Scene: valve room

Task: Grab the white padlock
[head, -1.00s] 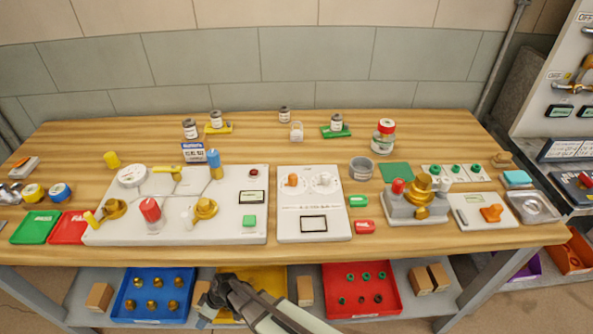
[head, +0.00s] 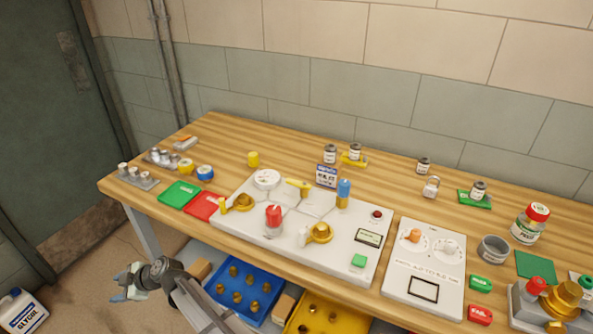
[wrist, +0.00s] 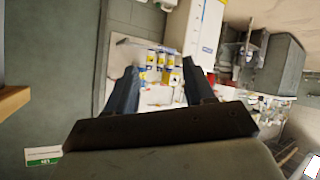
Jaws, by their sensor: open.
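A small white padlock-like object (head: 431,188) stands at the back of the wooden table, right of the middle in the head view. It has a pale body with a shackle on top. My gripper (head: 122,284) is at the lower left of the head view, in front of the table and below its top, far from the padlock. In the wrist view my gripper (wrist: 158,78) shows two dark fingers spread apart with nothing between them. The padlock does not show in the wrist view.
A white valve panel (head: 340,262) and a dial panel (head: 400,285) lie between my gripper and the padlock. A blue bin (head: 262,318) sits below the table. A glycol jug (head: 22,310) stands at far left.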

